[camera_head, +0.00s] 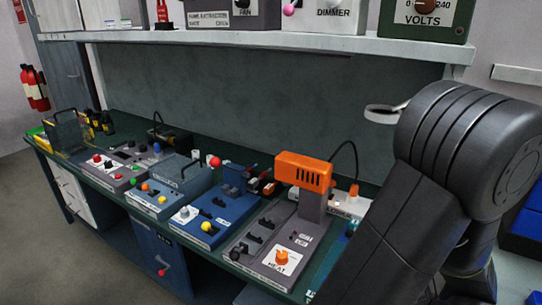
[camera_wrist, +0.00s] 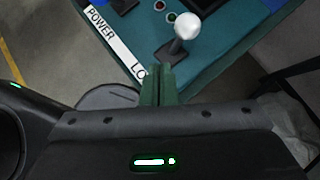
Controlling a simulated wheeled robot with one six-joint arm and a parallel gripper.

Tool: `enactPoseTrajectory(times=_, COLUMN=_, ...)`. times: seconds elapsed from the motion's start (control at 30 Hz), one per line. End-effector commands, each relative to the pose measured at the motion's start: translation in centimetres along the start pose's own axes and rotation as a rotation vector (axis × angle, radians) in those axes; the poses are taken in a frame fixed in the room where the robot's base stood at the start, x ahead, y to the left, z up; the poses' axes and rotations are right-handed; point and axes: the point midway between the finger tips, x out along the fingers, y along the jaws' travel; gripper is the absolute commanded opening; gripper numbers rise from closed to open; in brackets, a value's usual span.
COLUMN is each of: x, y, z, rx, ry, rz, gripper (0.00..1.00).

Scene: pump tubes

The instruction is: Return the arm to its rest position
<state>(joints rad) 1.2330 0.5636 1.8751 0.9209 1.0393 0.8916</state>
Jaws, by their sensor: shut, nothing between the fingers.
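My arm (camera_head: 410,215) fills the right side of the head view, bent at a large dark joint near the shelf end. My gripper shows in the wrist view (camera_wrist: 158,80), its dark green fingers together with nothing held. It is in front of a teal panel (camera_wrist: 225,55) with a silver ball-topped lever (camera_wrist: 186,27), small red and green buttons and a white label strip (camera_wrist: 113,44) reading POWER. I cannot tell whether the fingers touch the panel. The gripper is hidden in the head view.
A green workbench (camera_head: 120,195) holds several control boxes, including a grey HEAT panel (camera_head: 245,245), a blue box (camera_head: 207,220) and an orange device (camera_head: 303,170). A shelf (camera_head: 250,40) with labelled boxes hangs above. Blue bins (camera_head: 525,228) stand at right. Floor at left is clear.

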Motion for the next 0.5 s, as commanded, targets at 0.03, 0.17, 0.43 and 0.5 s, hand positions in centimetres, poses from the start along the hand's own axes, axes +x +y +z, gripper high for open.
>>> enactPoseTrajectory(times=0.03, x=0.36, y=0.10, z=-0.52, rx=-0.010, ry=-0.012, rz=-0.014, gripper=0.00)
enactPoseTrajectory(times=0.17, x=0.38, y=0.34, z=-0.84, rx=-0.039, ry=-0.041, rz=-0.044, gripper=0.00)
enactPoseTrajectory(times=0.43, x=0.46, y=0.89, z=-1.41, rx=-0.096, ry=-0.096, rz=-0.098, gripper=0.00)
enactPoseTrajectory(times=0.5, x=0.43, y=0.98, z=-1.49, rx=-0.108, ry=-0.108, rz=-0.111, gripper=0.00)
